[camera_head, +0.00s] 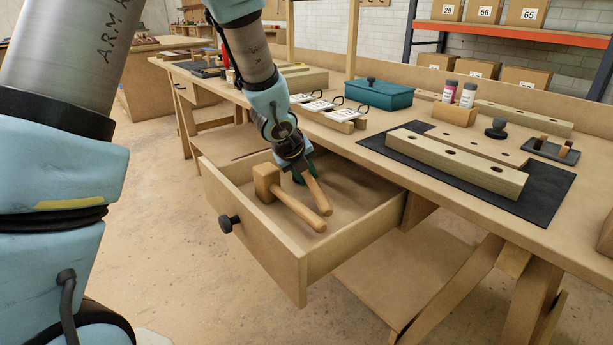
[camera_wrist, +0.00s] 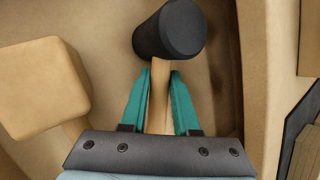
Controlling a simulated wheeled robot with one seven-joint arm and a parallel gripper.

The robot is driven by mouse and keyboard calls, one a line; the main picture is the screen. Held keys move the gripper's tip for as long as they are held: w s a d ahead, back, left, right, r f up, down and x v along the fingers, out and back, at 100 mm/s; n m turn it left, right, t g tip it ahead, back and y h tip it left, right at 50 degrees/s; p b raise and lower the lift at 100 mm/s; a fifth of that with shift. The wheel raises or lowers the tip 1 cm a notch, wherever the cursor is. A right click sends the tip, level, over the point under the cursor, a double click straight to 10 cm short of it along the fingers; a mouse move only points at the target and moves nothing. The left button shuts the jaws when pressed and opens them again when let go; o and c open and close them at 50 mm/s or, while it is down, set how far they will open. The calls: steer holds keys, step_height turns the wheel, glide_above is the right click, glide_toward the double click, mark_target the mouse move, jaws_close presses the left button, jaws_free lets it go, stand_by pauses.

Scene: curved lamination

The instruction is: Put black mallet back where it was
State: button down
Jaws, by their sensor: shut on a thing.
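The black mallet has a round black head (camera_wrist: 170,30) and a pale wooden handle (camera_wrist: 158,95). In the wrist view, my gripper (camera_wrist: 160,85) is shut on the handle just below the head, with a teal finger on each side. In the head view, my gripper (camera_head: 299,176) is inside the open drawer (camera_head: 248,232). The black mallet's handle (camera_head: 319,196) slants down towards the right there, and its head is hidden behind my gripper. I cannot tell whether the mallet touches the drawer floor.
A wooden mallet (camera_head: 268,183) lies in the drawer close to the left of my gripper; its block head also shows in the wrist view (camera_wrist: 42,90). Drawer walls surround both mallets. The workbench (camera_head: 375,165) above holds a teal box (camera_head: 379,94) and a drilled beam (camera_head: 455,164) on a black mat.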

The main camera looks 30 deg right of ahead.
steer(key=c, duration=0.7)
jaws_free()
steer(key=shift+f, duration=0.1)
steer(key=shift+o, duration=0.2)
steer(key=p+v, duration=0.4)
steer(key=v, duration=0.8)
steer(key=shift+p, duration=0.4)
